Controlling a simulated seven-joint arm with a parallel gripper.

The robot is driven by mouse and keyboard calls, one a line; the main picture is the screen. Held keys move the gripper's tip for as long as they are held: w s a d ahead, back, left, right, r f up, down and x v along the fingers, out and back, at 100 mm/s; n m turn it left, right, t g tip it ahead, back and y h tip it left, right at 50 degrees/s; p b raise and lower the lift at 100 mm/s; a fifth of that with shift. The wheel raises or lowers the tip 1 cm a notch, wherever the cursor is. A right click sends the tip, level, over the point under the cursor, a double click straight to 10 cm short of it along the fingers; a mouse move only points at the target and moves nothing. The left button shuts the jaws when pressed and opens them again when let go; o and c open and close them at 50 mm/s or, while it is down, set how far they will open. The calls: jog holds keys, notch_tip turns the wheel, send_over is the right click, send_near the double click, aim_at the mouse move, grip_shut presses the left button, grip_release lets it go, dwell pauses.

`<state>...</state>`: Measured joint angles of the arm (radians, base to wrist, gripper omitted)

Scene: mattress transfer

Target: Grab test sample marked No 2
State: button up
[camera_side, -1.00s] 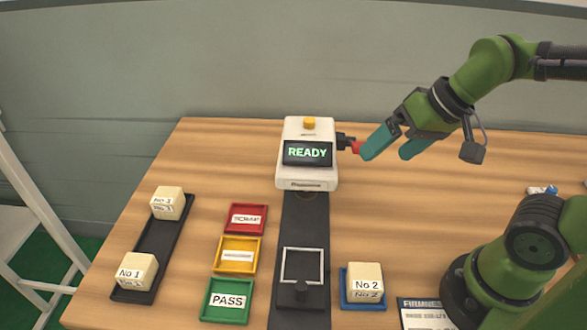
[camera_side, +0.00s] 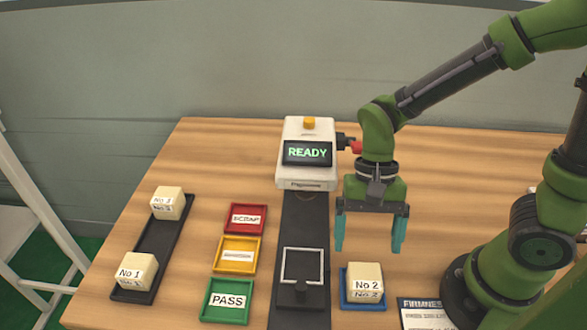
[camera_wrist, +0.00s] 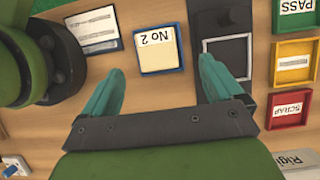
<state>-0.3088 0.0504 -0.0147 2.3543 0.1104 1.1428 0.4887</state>
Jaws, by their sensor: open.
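The test sample marked No 2 (camera_side: 364,283) is a cream block sitting in a blue tray (camera_side: 345,300) on the table. It also shows in the wrist view (camera_wrist: 157,50), ahead of and between my fingers. My gripper (camera_side: 369,248) points down with its two teal fingers spread. It hangs above and a little behind the No 2 block in the side view, with nothing between the fingers. In the wrist view my gripper (camera_wrist: 160,80) is open and apart from the block.
The tester (camera_side: 309,153) reads READY behind a black track (camera_side: 305,220) with a square frame. Red (camera_side: 246,219), yellow (camera_side: 236,254) and green PASS (camera_side: 227,301) trays stand left. Blocks No 1 (camera_side: 135,271) and No 3 (camera_side: 166,203) sit on a black tray (camera_side: 160,245). A printed sheet (camera_side: 425,313) lies right.

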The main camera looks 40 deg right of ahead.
aim_at(366, 275)
jog(key=x, duration=0.8)
jog(key=shift+s+d+f, duration=0.15)
jog(key=shift+s+f, duration=0.05)
jog(key=shift+f, duration=0.2)
jog(key=shift+c, duration=0.4)
jog(key=c, duration=1)
